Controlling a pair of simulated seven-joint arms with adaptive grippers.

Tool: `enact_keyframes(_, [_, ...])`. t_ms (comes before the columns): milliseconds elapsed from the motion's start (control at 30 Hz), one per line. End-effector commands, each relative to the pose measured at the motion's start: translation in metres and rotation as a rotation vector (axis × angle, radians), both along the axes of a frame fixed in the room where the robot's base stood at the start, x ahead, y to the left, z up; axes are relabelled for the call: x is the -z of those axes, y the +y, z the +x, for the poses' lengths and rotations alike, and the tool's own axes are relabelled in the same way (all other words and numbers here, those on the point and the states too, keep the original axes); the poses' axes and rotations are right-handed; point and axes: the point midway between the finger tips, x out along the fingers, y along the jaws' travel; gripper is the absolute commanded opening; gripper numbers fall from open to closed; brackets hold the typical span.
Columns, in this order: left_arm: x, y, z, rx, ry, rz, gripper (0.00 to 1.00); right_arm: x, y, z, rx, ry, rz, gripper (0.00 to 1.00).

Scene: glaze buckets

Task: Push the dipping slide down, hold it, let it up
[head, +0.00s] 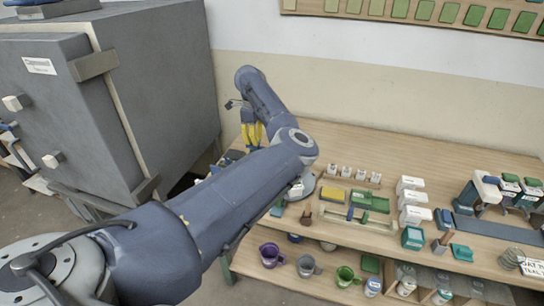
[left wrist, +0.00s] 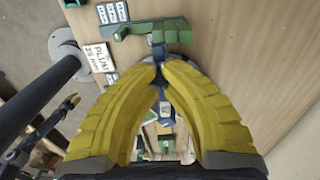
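My left gripper (head: 252,143) points down beyond my left arm, over the left back part of the bench in the head view. In the left wrist view its two yellow fingers (left wrist: 161,66) curve in until their tips nearly meet, with no thing clearly held. A green block-shaped piece (left wrist: 152,28) with a small dark blue post (left wrist: 158,51) shows just past the tips. It may be part of the dipping slide; I cannot tell for sure, nor whether the tips touch it. My arm hides this spot in the head view. My right gripper is not in view.
A large grey kiln-like cabinet (head: 165,85) stands at the left. The bench (head: 400,165) holds white blocks (head: 411,199), a green tray (head: 370,201) and a yellow sponge-like block (head: 332,194). Cups, such as a purple one (head: 271,255), stand on the lower shelf. The bench's back is clear.

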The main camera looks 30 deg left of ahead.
Motion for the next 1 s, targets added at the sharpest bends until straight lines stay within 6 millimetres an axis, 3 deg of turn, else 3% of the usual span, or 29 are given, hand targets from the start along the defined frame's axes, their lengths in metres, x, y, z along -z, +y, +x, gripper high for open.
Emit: enact_keyframes(1000, [0.035,0.000,0.000,-0.001,0.001,-0.001,0.00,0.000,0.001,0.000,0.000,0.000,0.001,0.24])
